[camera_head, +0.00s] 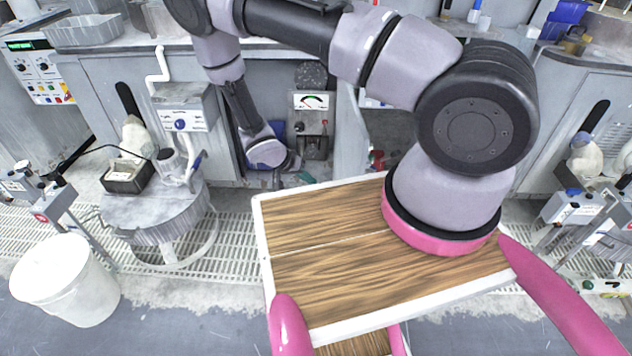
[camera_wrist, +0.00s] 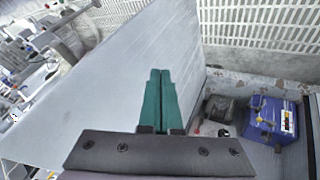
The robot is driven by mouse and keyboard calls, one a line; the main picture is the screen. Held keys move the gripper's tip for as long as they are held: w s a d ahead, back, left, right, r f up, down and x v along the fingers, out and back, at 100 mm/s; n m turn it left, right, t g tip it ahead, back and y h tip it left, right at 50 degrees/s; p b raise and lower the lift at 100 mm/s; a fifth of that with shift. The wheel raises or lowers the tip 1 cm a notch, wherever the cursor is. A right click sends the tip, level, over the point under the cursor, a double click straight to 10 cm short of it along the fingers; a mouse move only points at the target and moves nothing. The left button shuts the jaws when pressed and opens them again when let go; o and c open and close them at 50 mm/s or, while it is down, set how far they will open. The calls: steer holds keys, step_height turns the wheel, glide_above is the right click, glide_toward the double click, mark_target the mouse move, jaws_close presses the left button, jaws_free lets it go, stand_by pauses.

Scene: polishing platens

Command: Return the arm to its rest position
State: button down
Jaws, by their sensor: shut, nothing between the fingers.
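My arm rises from the wooden-topped base in the camera_head view, bends over to the left and hangs down with its wrist in front of the grey cabinets at the back. The fingers of my gripper are too small to make out in that view. In the camera_wrist view, my gripper (camera_wrist: 160,74) shows two green fingers side by side, shut, with nothing between them. They point over a large plain grey panel (camera_wrist: 110,90). I cannot tell how far they are from it.
A round platen (camera_head: 150,205) on a stand is at the left, with a white bucket (camera_head: 66,280) in front. A gauge box (camera_head: 311,120) stands behind my wrist. A blue box (camera_wrist: 270,120) is at the right of the wrist view. Grated floor (camera_head: 235,235) lies between.

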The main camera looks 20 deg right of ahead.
steer(key=s+d+v, duration=0.1)
steer(key=v, duration=0.9)
steer(key=w+d+r+y, duration=0.1)
steer(key=d+r+y, duration=0.2)
steer(key=r, duration=1.3)
steer(key=w+d+r+y, duration=0.1)
steer(key=d+r+y, duration=0.2)
steer(key=r, duration=1.3)
steer(key=s+d+r+n+t+y, duration=0.1)
steer(key=s+d+r+t, duration=0.2)
steer(key=s+r, duration=0.5)
steer(key=s+d+r+n+t+y, duration=0.1)
steer(key=s+d+r+t+y, duration=0.1)
steer(key=s+r, duration=0.6)
step_height(320, 180, up, 5)
steer(key=shift+s+d+n+t, duration=0.2)
steer(key=shift+d+n+t, duration=0.15)
steer(key=shift+d, duration=0.45)
